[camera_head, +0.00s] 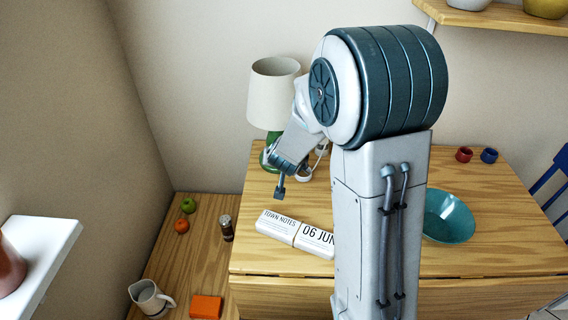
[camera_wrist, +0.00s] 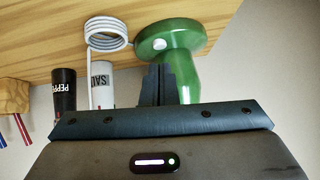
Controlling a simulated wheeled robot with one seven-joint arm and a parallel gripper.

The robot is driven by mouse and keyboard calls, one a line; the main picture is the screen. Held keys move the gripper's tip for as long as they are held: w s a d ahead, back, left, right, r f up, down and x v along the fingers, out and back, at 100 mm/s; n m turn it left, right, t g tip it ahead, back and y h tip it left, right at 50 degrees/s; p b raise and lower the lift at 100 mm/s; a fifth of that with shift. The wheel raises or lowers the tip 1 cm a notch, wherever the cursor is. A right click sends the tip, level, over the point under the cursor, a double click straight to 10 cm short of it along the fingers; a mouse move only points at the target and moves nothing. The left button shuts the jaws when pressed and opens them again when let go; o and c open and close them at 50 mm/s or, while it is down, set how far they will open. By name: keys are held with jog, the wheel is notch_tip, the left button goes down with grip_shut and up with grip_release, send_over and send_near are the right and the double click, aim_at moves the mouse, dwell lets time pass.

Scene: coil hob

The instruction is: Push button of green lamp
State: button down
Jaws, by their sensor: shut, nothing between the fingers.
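The green lamp has a cream shade (camera_head: 271,100) and a green base, mostly hidden behind my arm in the head view. In the wrist view its round green foot (camera_wrist: 187,38) and stem show, with a pale round button (camera_wrist: 159,44) on the foot. My gripper (camera_head: 280,194) is shut and empty, pointing down over the table in front of the lamp. In the wrist view the fingertips (camera_wrist: 157,68) appear just below the button in the picture. I cannot tell whether they touch it; a gap seems to show.
A coiled white cord (camera_wrist: 108,33) lies beside the lamp foot. A pepper shaker (camera_wrist: 64,92) and a salt shaker (camera_wrist: 101,84) stand nearby.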

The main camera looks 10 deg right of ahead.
jog(key=shift+b+x, duration=0.4)
jog(key=shift+x, duration=1.75)
